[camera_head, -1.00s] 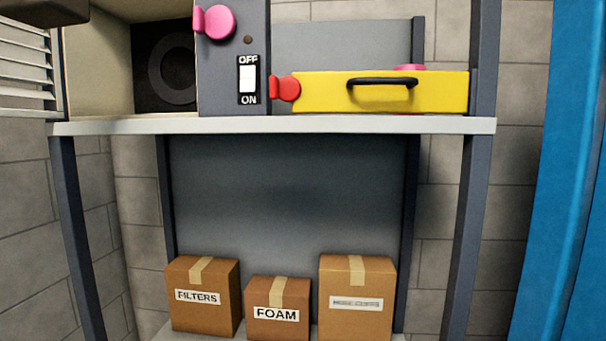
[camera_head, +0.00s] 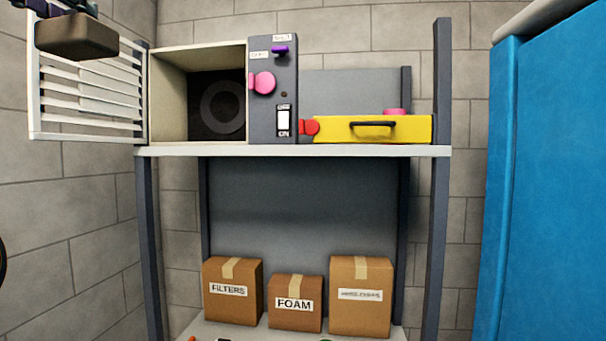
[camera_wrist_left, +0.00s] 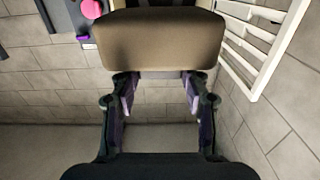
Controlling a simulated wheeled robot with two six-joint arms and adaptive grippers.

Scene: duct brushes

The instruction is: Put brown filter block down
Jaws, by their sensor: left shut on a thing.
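The brown filter block (camera_head: 76,37) is at the upper left of the head view, in front of the open white louvred door. It fills the top of the left wrist view (camera_wrist_left: 160,42). My left gripper (camera_head: 62,8) is shut on the block and holds it up in the air, clear of the shelf. Its fingers (camera_wrist_left: 157,85) show in the wrist view at the block's near edge; their tips are partly hidden. My right gripper is not in view.
The louvred door (camera_head: 88,95) stands open left of a beige housing (camera_head: 163,100) with a dark round opening. Cardboard boxes stand below, including FOAM (camera_head: 296,320). A blue cabinet (camera_head: 550,190) is at right.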

